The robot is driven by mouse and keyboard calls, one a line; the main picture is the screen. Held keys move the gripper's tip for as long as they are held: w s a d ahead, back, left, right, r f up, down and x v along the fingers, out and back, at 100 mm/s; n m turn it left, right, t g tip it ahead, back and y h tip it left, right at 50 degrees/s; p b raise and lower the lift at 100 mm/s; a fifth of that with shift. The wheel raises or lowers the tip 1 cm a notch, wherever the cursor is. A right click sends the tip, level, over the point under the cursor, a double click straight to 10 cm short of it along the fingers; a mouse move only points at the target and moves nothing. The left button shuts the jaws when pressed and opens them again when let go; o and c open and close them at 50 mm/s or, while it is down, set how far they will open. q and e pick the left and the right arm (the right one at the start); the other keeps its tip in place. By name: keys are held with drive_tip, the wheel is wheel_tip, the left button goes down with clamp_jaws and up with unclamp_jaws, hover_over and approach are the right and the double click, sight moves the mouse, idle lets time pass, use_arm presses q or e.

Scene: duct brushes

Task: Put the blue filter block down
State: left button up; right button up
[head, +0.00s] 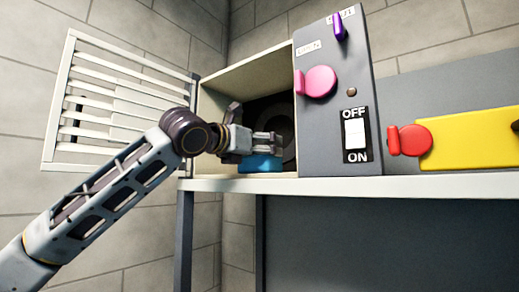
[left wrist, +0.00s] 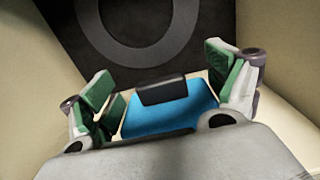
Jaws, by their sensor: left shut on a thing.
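The blue filter block (head: 260,164) is at the front of the open cream duct box (head: 246,67), low over its floor. I cannot tell whether its underside touches the floor. In the left wrist view the blue filter block (left wrist: 168,115) has a black grip (left wrist: 162,90) on top and lies between green-padded fingers. My left gripper (head: 268,145) is shut on it, reaching into the box from the left; it also shows in the left wrist view (left wrist: 165,88). My right gripper is not in view.
A white slatted door (head: 120,100) stands open left of the box. A grey panel (head: 333,130) with pink knob (head: 320,81), purple lever (head: 339,27) and white switch (head: 356,133) adjoins the box. A red knob (head: 415,140) and yellow plate (head: 470,140) are at right. A dark ring (left wrist: 150,22) is behind the block.

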use_arm(q)
drive_tip(key=shift+f, duration=0.1)
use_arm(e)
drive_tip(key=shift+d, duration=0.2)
use_arm(q)
drive_tip(key=o, duration=0.8)
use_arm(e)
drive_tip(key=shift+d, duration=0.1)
use_arm(q)
drive_tip(key=shift+s+a, duration=0.3)
drive_tip(key=shift+s, duration=0.1)
drive_tip(key=b+v, duration=0.3)
drive_tip(key=v, duration=0.8)
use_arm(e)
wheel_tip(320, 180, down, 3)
